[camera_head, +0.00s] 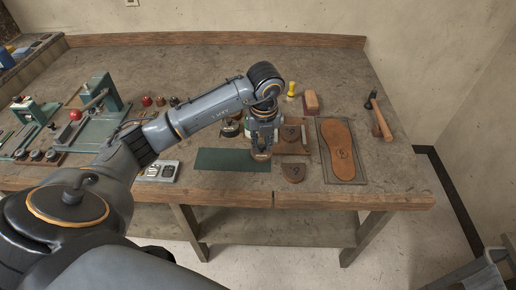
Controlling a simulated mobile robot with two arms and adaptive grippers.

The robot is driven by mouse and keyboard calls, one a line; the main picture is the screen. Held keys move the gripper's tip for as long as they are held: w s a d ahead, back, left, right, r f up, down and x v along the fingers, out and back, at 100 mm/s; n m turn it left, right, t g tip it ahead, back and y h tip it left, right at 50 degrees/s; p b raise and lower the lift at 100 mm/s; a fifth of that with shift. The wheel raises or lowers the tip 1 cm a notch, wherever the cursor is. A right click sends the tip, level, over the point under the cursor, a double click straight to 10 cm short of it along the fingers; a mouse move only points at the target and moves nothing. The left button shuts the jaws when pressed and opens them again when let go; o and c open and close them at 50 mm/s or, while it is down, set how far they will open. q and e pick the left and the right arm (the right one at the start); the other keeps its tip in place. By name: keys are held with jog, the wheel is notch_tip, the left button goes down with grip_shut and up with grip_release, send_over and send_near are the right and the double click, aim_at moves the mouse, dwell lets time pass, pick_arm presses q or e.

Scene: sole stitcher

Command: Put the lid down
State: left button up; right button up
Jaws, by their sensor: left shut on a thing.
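My left gripper (262,150) comes in from the left and points down at the workbench. It is shut on a small round thing at its fingertips, which looks like the lid (260,157). The lid is at the right end of the dark green mat (225,160); whether it touches the mat I cannot tell. The fingers hide part of the lid. A small dark round container (230,129) stands just behind and left of the gripper, partly behind my arm. My right gripper is not in view.
Green machines (101,95) are at left. Most of the mat is bare.

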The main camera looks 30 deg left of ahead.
pick_arm(q)
jog(key=shift+w+a+f, duration=0.25)
jog(key=shift+a+f, duration=0.25)
jog(key=shift+f, duration=0.15)
jog(key=f+p, duration=0.1)
jog(key=f, duration=0.1)
jog(key=f+p, duration=0.1)
jog(key=shift+w+a+f, duration=0.1)
jog(key=shift+a+f, duration=0.3)
jog(key=shift+f, duration=0.15)
jog(key=shift+f, duration=0.1)
jog(key=o, duration=0.4)
jog(key=shift+f, duration=0.1)
jog(key=shift+c, duration=0.2)
jog(key=o, duration=0.5)
jog(key=shift+c, duration=0.2)
